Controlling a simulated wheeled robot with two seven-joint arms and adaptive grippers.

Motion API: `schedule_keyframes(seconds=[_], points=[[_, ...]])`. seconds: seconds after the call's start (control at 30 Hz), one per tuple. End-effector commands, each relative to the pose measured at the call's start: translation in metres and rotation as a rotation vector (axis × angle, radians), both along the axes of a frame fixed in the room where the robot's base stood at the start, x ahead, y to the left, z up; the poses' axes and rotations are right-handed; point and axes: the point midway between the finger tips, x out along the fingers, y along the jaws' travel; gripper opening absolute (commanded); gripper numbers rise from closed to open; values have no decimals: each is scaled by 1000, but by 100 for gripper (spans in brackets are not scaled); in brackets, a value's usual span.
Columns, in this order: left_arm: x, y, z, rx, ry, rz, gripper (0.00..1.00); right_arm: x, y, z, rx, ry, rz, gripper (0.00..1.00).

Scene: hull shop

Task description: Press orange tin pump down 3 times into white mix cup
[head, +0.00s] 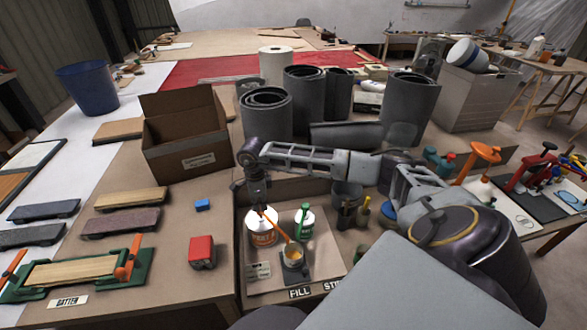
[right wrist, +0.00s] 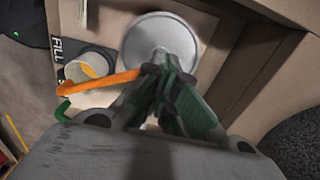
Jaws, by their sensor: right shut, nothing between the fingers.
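The white tin with an orange label (head: 262,238) stands on a board in the head view, my right gripper just above it. Its orange spout (head: 276,225) slants toward the mix cup; the spout also shows in the right wrist view (right wrist: 104,81). The white mix cup (head: 295,262) stands in front with amber liquid inside; it also shows in the right wrist view (right wrist: 84,75). My right gripper (head: 259,204) is shut and empty over the tin's pump head, which its fingers hide. I cannot tell whether they touch it. My left gripper is not in view.
A second tin with a green pump (head: 304,220) stands close to the right of the orange one. A red block (head: 202,252) and an open cardboard box (head: 184,135) are to the left. Dark rolls (head: 265,115) stand behind. Brush pots stand to the right.

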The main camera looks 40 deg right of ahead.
Motion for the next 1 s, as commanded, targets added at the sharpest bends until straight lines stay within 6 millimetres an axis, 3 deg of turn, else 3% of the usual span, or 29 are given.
schedule_keyframes(seconds=[1.0], points=[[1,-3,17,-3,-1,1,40,-1,0,32,1,2,0,0]])
